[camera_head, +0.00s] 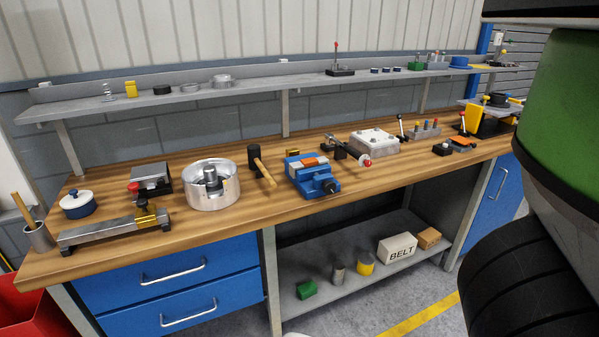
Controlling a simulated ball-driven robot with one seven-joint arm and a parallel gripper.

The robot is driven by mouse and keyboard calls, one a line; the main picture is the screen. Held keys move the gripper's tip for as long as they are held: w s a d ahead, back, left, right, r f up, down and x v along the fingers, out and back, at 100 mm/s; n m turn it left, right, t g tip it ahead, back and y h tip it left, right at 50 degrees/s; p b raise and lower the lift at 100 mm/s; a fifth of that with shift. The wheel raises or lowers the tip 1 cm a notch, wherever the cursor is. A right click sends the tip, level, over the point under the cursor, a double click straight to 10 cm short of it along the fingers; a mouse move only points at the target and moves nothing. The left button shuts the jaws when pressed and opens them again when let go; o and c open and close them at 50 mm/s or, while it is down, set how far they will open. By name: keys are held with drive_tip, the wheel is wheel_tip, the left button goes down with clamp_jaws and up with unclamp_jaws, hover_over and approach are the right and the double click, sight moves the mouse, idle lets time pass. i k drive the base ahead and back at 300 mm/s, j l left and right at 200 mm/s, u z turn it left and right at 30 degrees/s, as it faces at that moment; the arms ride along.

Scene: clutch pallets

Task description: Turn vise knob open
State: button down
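A blue vise (311,178) sits near the front edge of the wooden workbench, right of the middle. An orange piece lies between its jaws. Its dark knob (331,187) shows at the front right of the vise body. The knob is small here, and I cannot tell how far it is turned. My gripper is not in view.
A mallet (258,163) and a round metal housing (211,185) stand left of the vise on the workbench (112,251). A lever with a red ball (366,161) and a white block (376,142) are to its right. A green and black body fills the right side.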

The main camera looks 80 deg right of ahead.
sight(328, 187)
drive_tip(key=z, duration=1.55)
